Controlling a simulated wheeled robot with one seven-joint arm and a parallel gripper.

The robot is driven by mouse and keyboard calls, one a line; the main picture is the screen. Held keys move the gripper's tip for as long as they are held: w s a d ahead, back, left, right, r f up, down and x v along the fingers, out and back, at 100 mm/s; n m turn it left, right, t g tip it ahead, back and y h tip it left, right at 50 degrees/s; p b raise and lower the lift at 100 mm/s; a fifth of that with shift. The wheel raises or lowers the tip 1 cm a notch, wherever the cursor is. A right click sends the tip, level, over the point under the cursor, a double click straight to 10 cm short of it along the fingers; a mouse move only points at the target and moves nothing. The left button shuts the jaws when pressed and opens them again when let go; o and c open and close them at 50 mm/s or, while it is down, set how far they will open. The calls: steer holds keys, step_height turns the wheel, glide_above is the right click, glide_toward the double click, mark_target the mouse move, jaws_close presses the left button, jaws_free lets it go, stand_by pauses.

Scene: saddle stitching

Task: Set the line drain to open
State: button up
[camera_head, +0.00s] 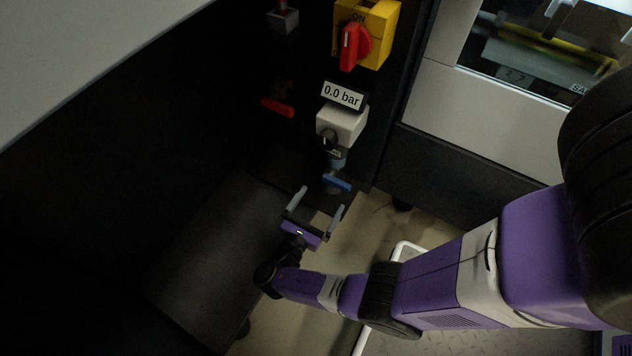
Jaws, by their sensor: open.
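The blue lever (338,183), which looks like the line drain handle, sits low on the dark panel, under the white regulator unit (341,124). It appears roughly crosswise, sloping slightly down to the right. My gripper (320,202) is open and empty, just below and in front of the blue lever, with one finger on each side. I see a small gap between the fingertips and the lever and cannot tell any contact. The display above the regulator (343,95) reads 0.0 bar.
A yellow box with a red rotary switch (354,47) marked ON is above the display. A red lever (277,107) is on the left of the regulator. A grey box with a red knob (283,19) is at the top. A dark flat surface (205,255) lies left of my gripper.

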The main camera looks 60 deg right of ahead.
mark_target(335, 185)
steer(key=shift+g+h, duration=0.3)
steer(key=shift+s+d+r+b, duration=0.25)
steer(key=shift+d, duration=1.05)
steer(key=shift+s+d+r+b, duration=0.2)
steer(key=shift+s+d+b, duration=0.1)
steer(key=shift+d, duration=1)
steer(key=shift+s+d+r+b, duration=0.2)
steer(key=shift+s+d+r, duration=0.05)
steer(key=shift+d, duration=1.05)
steer(key=c, duration=2)
steer(key=shift+a, duration=0.1)
